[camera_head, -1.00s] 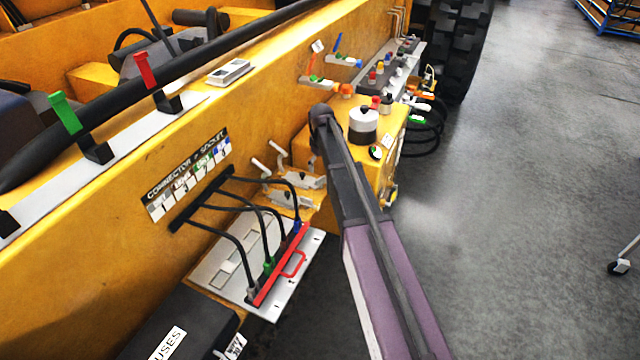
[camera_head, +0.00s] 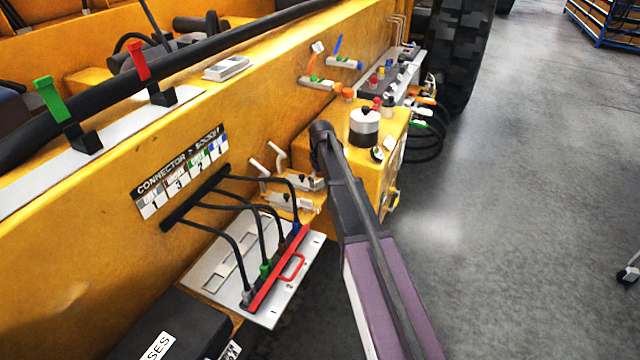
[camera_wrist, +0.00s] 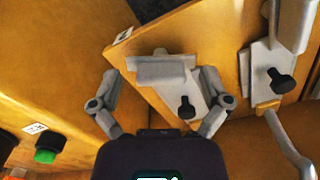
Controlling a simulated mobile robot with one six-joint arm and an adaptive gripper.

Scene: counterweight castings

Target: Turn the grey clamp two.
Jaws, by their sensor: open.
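Two grey clamps sit on a yellow ledge beside the machine's side wall. In the head view, the farther clamp (camera_head: 307,183) and the nearer clamp (camera_head: 292,203) each have a pale upright lever at their wall side. In the wrist view, one grey clamp (camera_wrist: 165,70) with a black-tipped spindle lies between the spread fingers of my gripper (camera_wrist: 162,74). The fingers are open, one on each side, and I cannot tell whether they touch it. The other clamp (camera_wrist: 290,30) is to the right. I cannot read which clamp is number two. The head view does not clearly show my gripper.
A connector panel (camera_head: 222,257) with black cables and a red handle (camera_head: 292,268) is close in front of the clamps. A yellow box (camera_head: 395,150) with a round black-and-white knob (camera_head: 364,126) stands beyond. Open grey floor (camera_head: 530,200) lies to the right.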

